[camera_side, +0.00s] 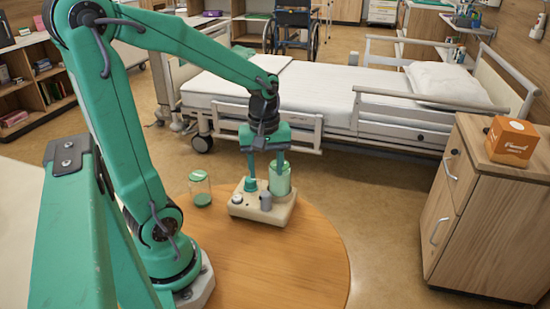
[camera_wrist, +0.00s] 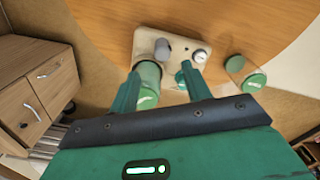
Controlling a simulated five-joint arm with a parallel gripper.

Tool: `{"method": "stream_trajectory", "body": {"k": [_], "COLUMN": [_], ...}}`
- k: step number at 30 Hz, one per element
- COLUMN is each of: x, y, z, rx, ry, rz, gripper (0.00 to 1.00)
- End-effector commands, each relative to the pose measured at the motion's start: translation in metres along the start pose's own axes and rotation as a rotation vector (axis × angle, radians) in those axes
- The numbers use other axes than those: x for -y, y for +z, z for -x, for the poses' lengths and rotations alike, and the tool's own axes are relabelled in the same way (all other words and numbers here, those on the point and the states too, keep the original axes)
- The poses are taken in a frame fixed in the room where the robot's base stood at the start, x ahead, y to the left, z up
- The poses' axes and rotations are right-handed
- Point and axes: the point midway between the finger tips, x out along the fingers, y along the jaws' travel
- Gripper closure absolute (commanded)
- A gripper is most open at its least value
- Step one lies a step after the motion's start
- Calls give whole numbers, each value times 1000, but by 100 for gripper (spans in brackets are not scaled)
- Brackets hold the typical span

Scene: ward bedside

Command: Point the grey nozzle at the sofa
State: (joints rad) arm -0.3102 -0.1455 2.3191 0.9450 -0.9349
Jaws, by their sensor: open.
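The grey nozzle (camera_side: 266,201) is a short grey cylinder standing on a beige device base (camera_side: 247,212) on the round wooden table. It also shows in the wrist view (camera_wrist: 162,48), near the base's far edge from my gripper. My gripper (camera_side: 265,174) is over the device, fingers pointing down and apart. In the wrist view my gripper (camera_wrist: 161,72) is open, with one finger beside the green canister (camera_wrist: 148,82) and the other near a green fitting (camera_wrist: 183,79). Whether they touch is unclear. I see no sofa in either view.
A loose jar with a green bottom (camera_side: 201,190) stands left of the device. The table (camera_side: 285,265) is clear in front. A bed (camera_side: 320,92) is behind, and a wooden cabinet (camera_side: 475,215) with an orange box (camera_side: 511,141) stands at right.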

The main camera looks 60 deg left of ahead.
Motion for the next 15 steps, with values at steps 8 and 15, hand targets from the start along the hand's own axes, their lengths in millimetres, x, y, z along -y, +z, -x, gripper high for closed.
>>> {"method": "stream_trajectory", "body": {"k": [8,15], "x": [1,1], "y": [-5,-5], "z": [-6,-13], "rx": [14,15], "ry": [-20,-21], "rz": [69,66], "gripper": [52,52]}}
